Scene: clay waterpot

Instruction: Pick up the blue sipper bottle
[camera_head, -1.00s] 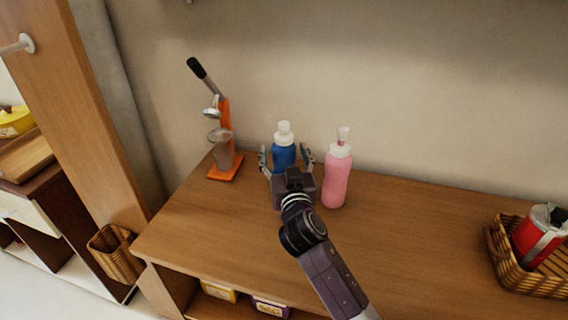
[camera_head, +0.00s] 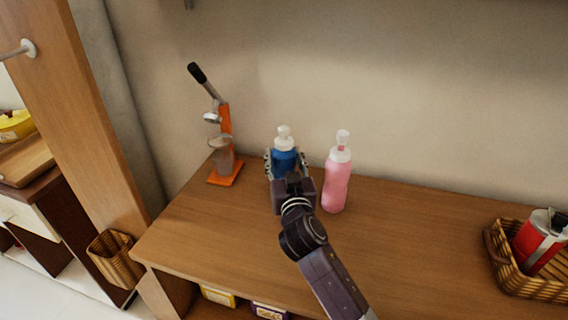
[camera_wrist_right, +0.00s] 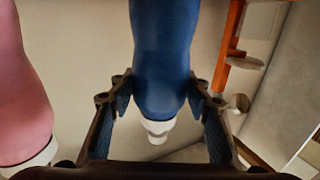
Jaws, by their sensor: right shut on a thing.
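The blue sipper bottle (camera_head: 284,160) with a white cap stands upright near the back of the wooden counter, and its lower part is hidden behind my gripper. My right gripper (camera_head: 286,162) is shut on it, with one finger on each side. In the right wrist view the blue bottle (camera_wrist_right: 163,50) fills the space between the fingers of my right gripper (camera_wrist_right: 160,90). My left gripper is in neither view.
A pink bottle (camera_head: 336,182) stands close to the right of my gripper. An orange juicer (camera_head: 226,172) with a black-tipped lever stands to the left. A wicker basket (camera_head: 527,284) with a red container (camera_head: 537,243) sits at the far right. The counter (camera_head: 420,240) between is clear.

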